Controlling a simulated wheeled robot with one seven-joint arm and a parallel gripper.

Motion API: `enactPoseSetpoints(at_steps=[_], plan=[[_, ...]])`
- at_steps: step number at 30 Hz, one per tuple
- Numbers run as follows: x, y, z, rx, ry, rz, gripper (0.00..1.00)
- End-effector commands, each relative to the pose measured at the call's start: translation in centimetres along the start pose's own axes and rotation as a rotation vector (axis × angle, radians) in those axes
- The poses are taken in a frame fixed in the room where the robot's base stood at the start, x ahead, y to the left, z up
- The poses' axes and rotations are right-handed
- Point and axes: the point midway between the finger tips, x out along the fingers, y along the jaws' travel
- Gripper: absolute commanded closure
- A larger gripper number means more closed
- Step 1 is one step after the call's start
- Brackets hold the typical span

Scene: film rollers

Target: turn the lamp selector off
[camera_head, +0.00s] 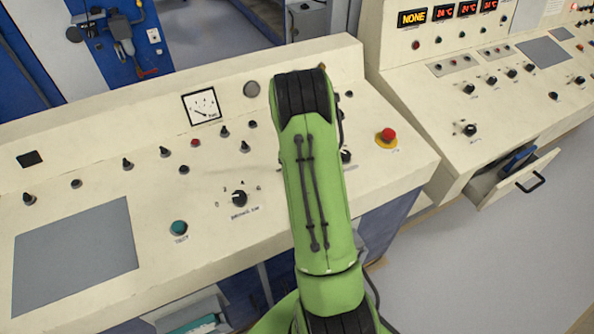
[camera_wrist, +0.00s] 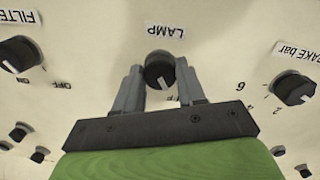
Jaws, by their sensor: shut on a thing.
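The lamp selector (camera_wrist: 159,70) is a round black knob with a white mark, under an upside-down LAMP label (camera_wrist: 165,31) in the wrist view. My gripper (camera_wrist: 158,75) has one grey finger on each side of the knob and is shut on it. The white mark points toward the bottom of the wrist view, slightly right. Print below the knob is mostly hidden by my gripper, so I cannot read its setting. In the head view my green arm hides the lamp selector and my gripper.
In the wrist view, a FILTER knob (camera_wrist: 20,53) with ON and OFF marks is at left and a BRAKE bar knob (camera_wrist: 295,88) at right. In the head view, a red emergency button (camera_head: 388,135) is right of my arm. An open drawer (camera_head: 512,178) juts out farther right.

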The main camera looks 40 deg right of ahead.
Motion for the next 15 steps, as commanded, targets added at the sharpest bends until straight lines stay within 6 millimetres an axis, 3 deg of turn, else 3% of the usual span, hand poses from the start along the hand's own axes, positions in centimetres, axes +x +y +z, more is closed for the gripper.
enactPoseSetpoints(at_steps=[7, 8, 12, 15], plan=[[-0.09, 0.01, -0.08, -0.003, 0.002, 0.001, 0.91], [-0.09, 0.01, -0.09, -0.003, 0.002, 0.001, 0.58], [-0.06, 0.01, -0.06, -0.002, 0.002, 0.001, 0.36], [-0.05, 0.0, -0.04, -0.001, 0.001, 0.0, 0.35]])
